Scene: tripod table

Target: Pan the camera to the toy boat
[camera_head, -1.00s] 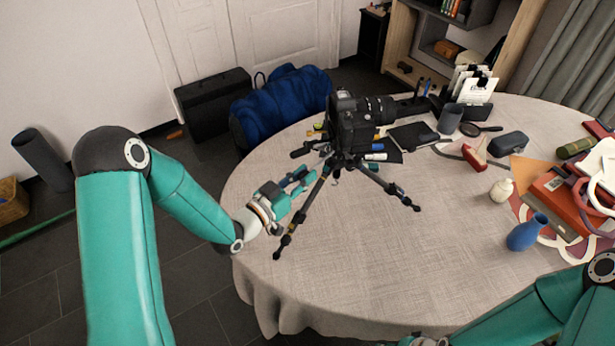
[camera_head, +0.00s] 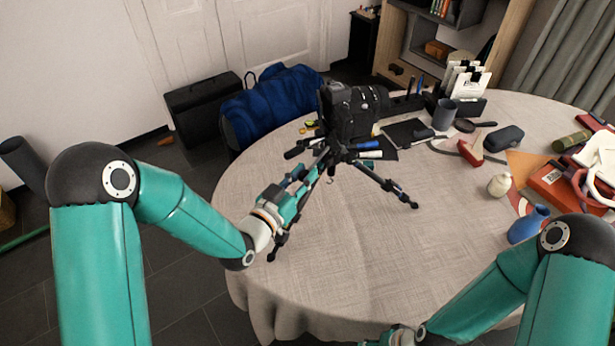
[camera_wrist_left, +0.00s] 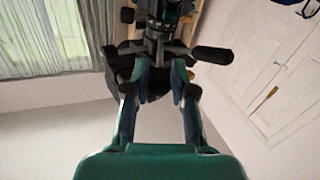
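The black camera (camera_head: 345,112) sits on a black tripod (camera_head: 385,186) on the table, its lens facing right. A short black handle (camera_head: 294,153) sticks out left below the camera. A small red-and-white object (camera_head: 470,151), which may be the toy boat, lies right of the tripod. My left gripper (camera_head: 298,180) is beside the tripod's front-left leg, below the handle. In the left wrist view its fingers (camera_wrist_left: 158,85) are apart, with the tripod head beyond; I see no clear grip. My right gripper (camera_head: 393,338) is at the bottom edge, mostly cut off.
The round table (camera_head: 350,260) is clear in front of the tripod. A blue vase (camera_head: 527,226), a cream bottle (camera_head: 499,185) and a red box (camera_head: 553,183) stand at the right. A grey cup (camera_head: 444,114) and a dark case (camera_head: 503,138) are behind.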

